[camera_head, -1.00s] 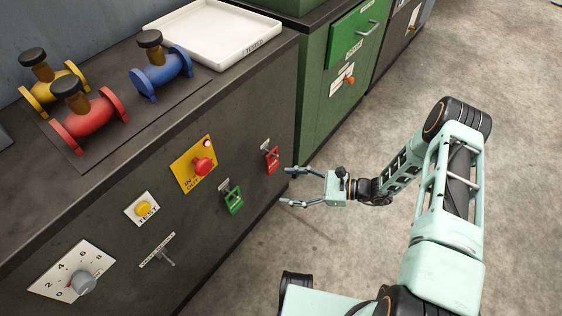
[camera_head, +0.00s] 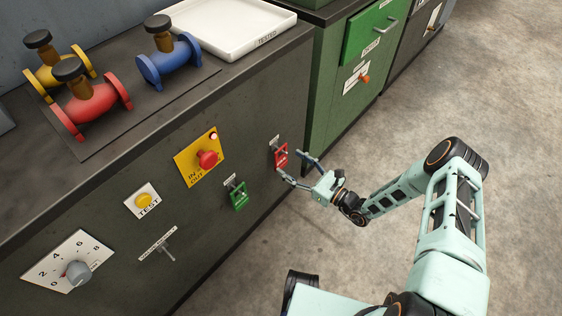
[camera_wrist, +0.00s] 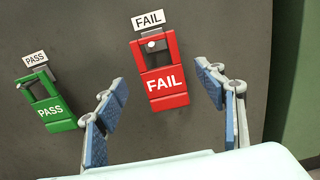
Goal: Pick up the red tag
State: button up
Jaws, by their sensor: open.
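The red tag (camera_head: 281,157) hangs on the dark cabinet front under a small label. In the wrist view the red tag (camera_wrist: 165,78) reads FAIL and hangs from a peg through the opening in its top. My gripper (camera_head: 298,168) is open and close in front of the tag. In the wrist view my gripper's (camera_wrist: 160,97) two blue-padded fingers stand to the left and right of the tag's lower part, with a gap on each side. Nothing is between the fingers in their grip.
A green PASS tag (camera_head: 239,196) hangs left of the red tag. A yellow plate with a red button (camera_head: 207,159), a TEST button (camera_head: 143,201), a lever (camera_head: 165,250) and a dial (camera_head: 78,272) are on the same front. A green cabinet (camera_head: 338,100) stands to the right.

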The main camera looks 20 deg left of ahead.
aim_at(284, 158)
jog(key=x, duration=0.3)
jog(key=shift+w+a+b, duration=0.15)
jog(key=shift+a+b, duration=0.15)
jog(key=c, duration=1.2)
jog(key=shift+o, duration=0.2)
jog(key=shift+r, duration=0.15)
